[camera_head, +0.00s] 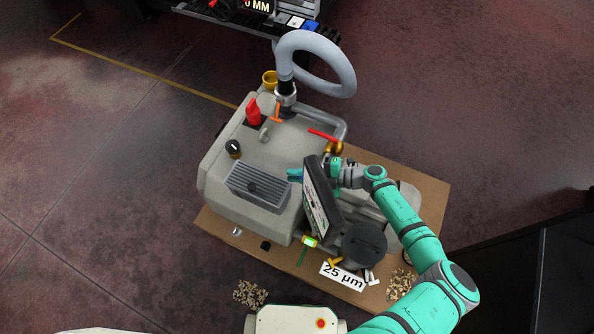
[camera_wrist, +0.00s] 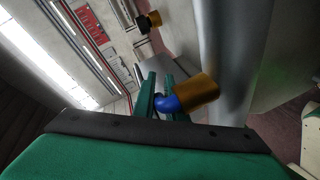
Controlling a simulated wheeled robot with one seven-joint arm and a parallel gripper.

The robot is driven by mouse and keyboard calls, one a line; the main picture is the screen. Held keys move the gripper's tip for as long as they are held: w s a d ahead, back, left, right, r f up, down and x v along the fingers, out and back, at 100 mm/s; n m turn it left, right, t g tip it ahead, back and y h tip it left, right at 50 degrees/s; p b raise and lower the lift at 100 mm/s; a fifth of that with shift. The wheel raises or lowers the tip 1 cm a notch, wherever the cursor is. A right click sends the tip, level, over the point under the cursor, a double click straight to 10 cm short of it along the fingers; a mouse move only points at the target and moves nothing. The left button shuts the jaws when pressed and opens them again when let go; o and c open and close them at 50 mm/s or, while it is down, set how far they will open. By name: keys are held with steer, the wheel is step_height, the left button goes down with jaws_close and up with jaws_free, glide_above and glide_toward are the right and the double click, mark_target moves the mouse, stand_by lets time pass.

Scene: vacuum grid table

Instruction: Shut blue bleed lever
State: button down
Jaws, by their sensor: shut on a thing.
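In the wrist view the blue bleed lever (camera_wrist: 169,103) sits on a brass valve body (camera_wrist: 199,92), beside a grey metal pipe or column (camera_wrist: 228,60). My gripper (camera_wrist: 160,88) has its two green fingers close around the blue lever, shut on it. A small blue and teal patch (camera_head: 295,174) shows left of that panel; I cannot tell lever from fingertip there.
The grey machine (camera_head: 270,150) carries a red handle (camera_head: 323,135), an orange lever (camera_head: 277,112), a red bottle-like part (camera_head: 253,112), a black knob (camera_head: 233,148) and a thick grey hose (camera_head: 335,62). A "25 µm" label (camera_head: 343,276) and wood chips (camera_head: 400,284) lie in front.

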steer(key=shift+s+n+g, duration=0.3)
steer(key=shift+n+g, duration=0.2)
steer(key=c, duration=1.8)
jaws_free()
steer(key=v, duration=1.1)
steer(key=shift+a, duration=0.1)
